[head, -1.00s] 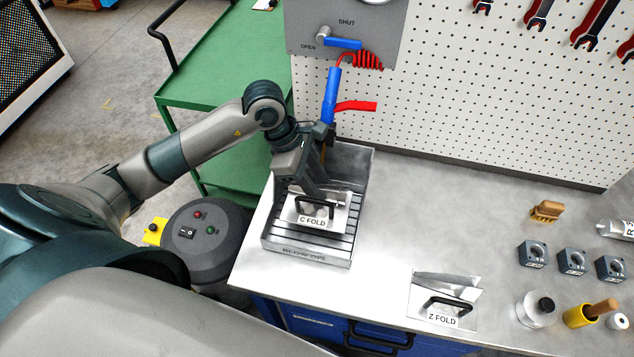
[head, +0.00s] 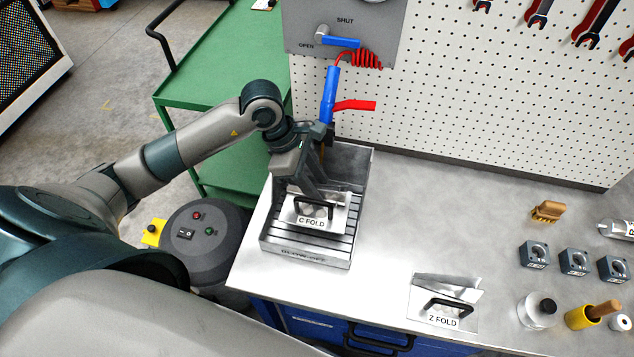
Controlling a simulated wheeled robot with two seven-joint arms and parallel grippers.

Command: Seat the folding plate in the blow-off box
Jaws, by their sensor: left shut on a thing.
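The blow-off box (head: 352,254) is an open metal tray with a slatted floor at the left end of the bench. A folding plate labelled C FOLD (head: 337,222), with a black handle, is inside the box over the slats. My left gripper (head: 312,203) reaches down into the box and is shut on the C FOLD plate at its handle. I cannot tell whether the plate touches the slats. A second plate labelled Z FOLD (head: 459,292) lies on the bench near its front edge. My right gripper is not in view.
A blue air gun (head: 329,97) with a red lever hangs behind the box. The bench middle is clear.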

